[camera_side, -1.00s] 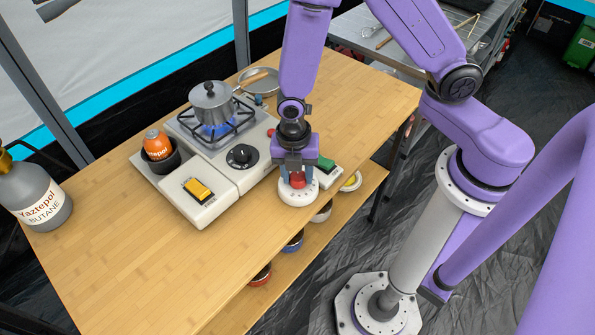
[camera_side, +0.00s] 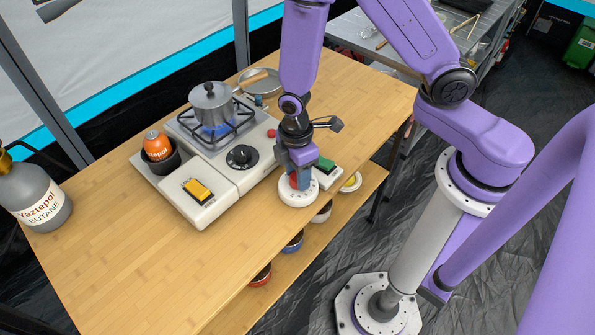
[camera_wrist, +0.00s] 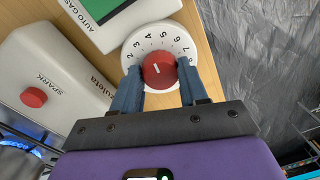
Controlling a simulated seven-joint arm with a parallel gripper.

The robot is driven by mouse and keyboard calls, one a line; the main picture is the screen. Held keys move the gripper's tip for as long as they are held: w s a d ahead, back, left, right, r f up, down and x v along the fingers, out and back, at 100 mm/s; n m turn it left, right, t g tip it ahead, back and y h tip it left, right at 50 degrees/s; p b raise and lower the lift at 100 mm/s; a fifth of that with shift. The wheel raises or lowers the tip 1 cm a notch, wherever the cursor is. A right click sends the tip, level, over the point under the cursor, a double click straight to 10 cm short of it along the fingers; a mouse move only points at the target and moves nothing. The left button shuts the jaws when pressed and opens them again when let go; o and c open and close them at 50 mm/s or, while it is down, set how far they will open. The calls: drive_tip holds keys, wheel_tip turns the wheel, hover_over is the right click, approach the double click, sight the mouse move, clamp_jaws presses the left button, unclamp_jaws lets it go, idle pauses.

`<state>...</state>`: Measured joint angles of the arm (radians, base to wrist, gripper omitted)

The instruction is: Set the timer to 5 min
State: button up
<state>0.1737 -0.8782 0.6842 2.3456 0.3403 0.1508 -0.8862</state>
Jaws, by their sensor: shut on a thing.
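The timer is a round white dial (camera_side: 296,198) with a red knob (camera_wrist: 158,73) in its middle, near the table's front edge. In the wrist view, numbers from about 2 to 8 show on the white dial face (camera_wrist: 170,32). A short white mark on the knob points up and slightly left, roughly toward the 4; its exact reading is hard to tell. My gripper (camera_side: 299,182) comes down onto the timer from above. Its two blue fingers are shut on the knob, one on each side, in the wrist view (camera_wrist: 159,72). The dial's lower part is hidden by the gripper.
A lit camping stove (camera_side: 222,160) with a pot (camera_side: 212,104) stands left of the timer. A white box with a green top (camera_side: 326,166) is close behind the timer on the right. The bamboo tabletop (camera_side: 150,260) is clear at the front left.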

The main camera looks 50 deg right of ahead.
drive_tip(key=m, duration=0.5)
drive_tip(key=shift+d+m, duration=0.1)
drive_tip(key=shift+m, duration=0.3)
idle(0.4)
drive_tip(key=o, duration=1.1)
drive_tip(key=shift+c, duration=0.2)
drive_tip(key=shift+r, duration=0.15)
drive_tip(key=shift+r, duration=0.5)
wheel_tip(320, 180, up, 16)
drive_tip(key=shift+w+d, duration=0.3)
drive_tip(key=shift+d, duration=0.1)
